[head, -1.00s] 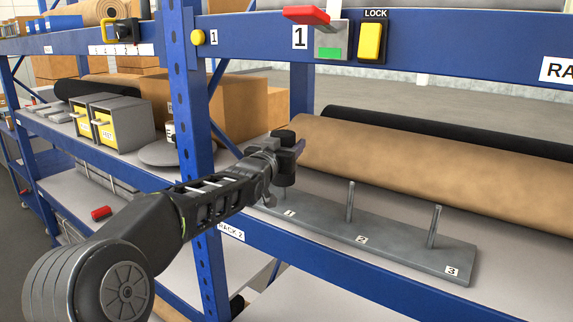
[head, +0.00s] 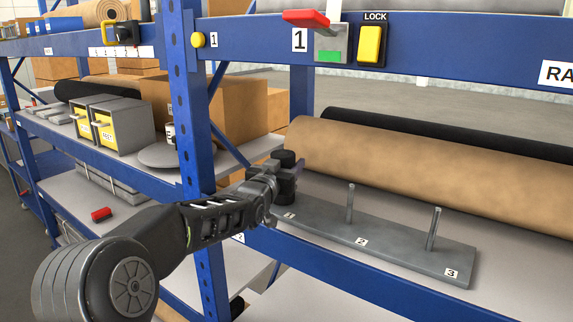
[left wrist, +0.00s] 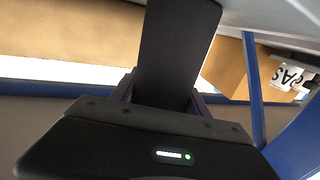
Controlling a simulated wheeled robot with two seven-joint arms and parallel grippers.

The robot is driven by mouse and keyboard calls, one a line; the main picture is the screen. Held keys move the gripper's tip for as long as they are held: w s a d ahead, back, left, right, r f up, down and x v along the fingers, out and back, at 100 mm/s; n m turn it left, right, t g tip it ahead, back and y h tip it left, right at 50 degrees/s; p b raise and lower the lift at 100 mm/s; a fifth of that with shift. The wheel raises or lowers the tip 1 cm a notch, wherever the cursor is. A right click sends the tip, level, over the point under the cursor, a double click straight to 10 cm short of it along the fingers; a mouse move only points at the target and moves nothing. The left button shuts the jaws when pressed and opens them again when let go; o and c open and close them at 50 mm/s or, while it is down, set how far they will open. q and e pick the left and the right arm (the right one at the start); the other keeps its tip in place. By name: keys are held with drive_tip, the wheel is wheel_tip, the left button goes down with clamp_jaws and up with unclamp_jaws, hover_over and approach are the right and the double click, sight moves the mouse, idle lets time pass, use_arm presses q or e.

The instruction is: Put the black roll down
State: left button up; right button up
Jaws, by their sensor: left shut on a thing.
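The small black roll (head: 286,190) is upright at the left end of the grey plate (head: 400,255), by label 1. My left gripper (head: 284,174) is shut around the roll's middle, with roll showing above and below. The left wrist view also shows the black roll (left wrist: 178,50) between the fingers. Pegs 2 (head: 350,204) and 3 (head: 434,229) stand bare. Peg 1 is hidden by the roll and gripper, so I cannot tell whether the roll is around it or touches the plate. My right gripper is not in view.
A long brown roll (head: 430,165) and a long black roll (head: 450,133) lie behind the plate. A blue rack post (head: 190,120) stands left of the gripper. A blue beam (head: 340,272) runs along the front. Cardboard boxes (head: 235,110) sit behind the post.

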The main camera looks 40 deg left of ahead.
use_arm(q)
drive_tip(key=o, duration=1.5)
drive_tip(key=shift+r+p, duration=0.15)
drive_tip(key=shift+p, duration=0.15)
drive_tip(key=shift+s, duration=0.25)
drive_tip(key=shift+b+v, duration=1.95)
drive_tip(key=shift+v, duration=3.8)
